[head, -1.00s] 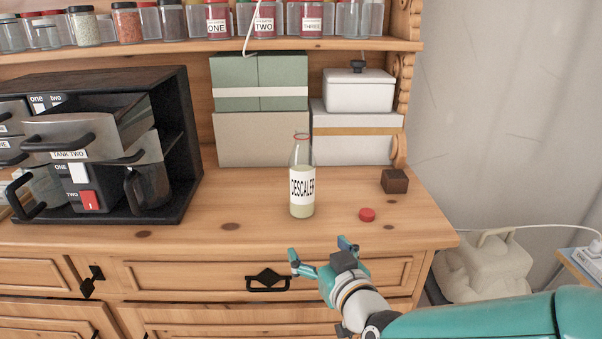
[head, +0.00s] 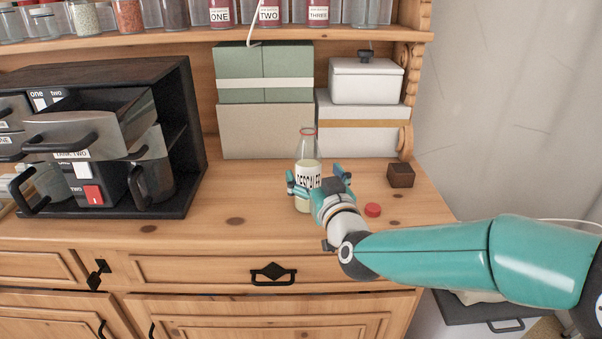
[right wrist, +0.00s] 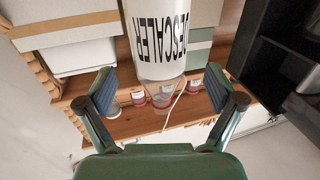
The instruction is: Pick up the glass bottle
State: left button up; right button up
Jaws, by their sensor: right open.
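The glass bottle (head: 307,150) stands upright on the dresser top, with a red-rimmed open neck, a white DESCALER label and pale liquid inside. My right gripper (head: 318,180) is open in front of it, its fingers spread to either side of the label's height. In the right wrist view the bottle (right wrist: 158,40) shows upside down beyond the open fingers (right wrist: 165,98), with no finger visibly closed on it. Whether a finger touches the glass cannot be told. The gripper hides part of the bottle's lower right side. My left gripper is not in view.
A red cap (head: 373,210) and a dark wooden block (head: 401,175) lie to the right of the bottle. Boxes (head: 265,131) stand behind it. A black coffee machine (head: 182,130) stands left. The dresser top (head: 240,205) between machine and bottle is clear.

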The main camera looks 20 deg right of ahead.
jog(key=shift+w+r, duration=0.1)
jog(key=shift+w, duration=0.2)
jog(key=w+p, duration=0.2)
jog(key=w, duration=0.2)
jog(key=shift+w+d+p, duration=0.1)
jog(key=shift+w+p, duration=0.2)
jog(key=c, duration=1.7)
jog(key=shift+r, duration=0.15)
grip_shut()
